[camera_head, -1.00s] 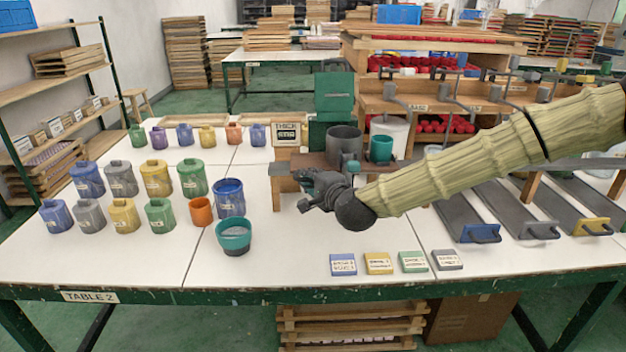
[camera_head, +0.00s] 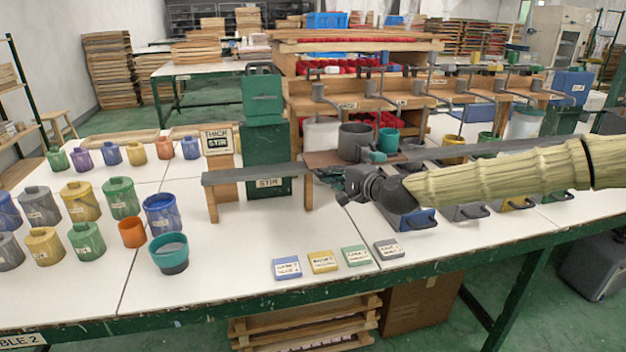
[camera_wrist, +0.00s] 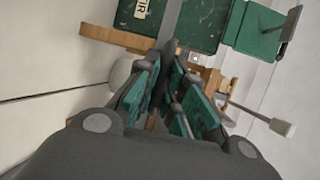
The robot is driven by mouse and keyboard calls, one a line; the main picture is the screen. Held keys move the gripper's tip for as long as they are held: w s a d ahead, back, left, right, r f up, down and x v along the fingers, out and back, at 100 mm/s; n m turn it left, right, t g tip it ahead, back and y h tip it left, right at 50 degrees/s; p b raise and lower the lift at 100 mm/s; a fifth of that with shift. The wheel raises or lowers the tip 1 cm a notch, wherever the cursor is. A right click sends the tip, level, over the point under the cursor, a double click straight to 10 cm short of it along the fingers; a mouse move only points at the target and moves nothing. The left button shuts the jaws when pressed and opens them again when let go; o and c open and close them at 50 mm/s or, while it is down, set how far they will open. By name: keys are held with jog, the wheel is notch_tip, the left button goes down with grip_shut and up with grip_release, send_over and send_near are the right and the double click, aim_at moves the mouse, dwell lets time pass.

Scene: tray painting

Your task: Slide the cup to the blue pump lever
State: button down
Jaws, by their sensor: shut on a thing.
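A large grey cup (camera_head: 355,143) stands upright on a brown sled board (camera_head: 316,157) that rests on a dark rail (camera_head: 235,174). A smaller teal cup (camera_head: 388,141) shows just right of it. My gripper (camera_head: 342,180) is at the front of the sled, below the grey cup, and shut on the sled's front part. In the wrist view its teal-padded fingers (camera_wrist: 170,100) are close together; the exact contact is hidden.
The green stir box (camera_head: 265,160) stands behind the rail at left. Lidded jars and a teal cup (camera_head: 168,254) stand on the white table at left. Several coloured label tiles (camera_head: 322,261) lie near the front edge.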

jog(key=shift+w+d+f, duration=0.1)
jog(key=shift+d+f, duration=0.05)
jog(key=shift+d, duration=0.5)
jog(key=shift+w+d+f, duration=0.1)
jog(key=shift+d, duration=0.5)
jog(key=c, duration=1.5)
grip_release()
jog(key=shift+r, duration=0.1)
jog(key=shift+r, duration=0.15)
jog(key=v, duration=1.2)
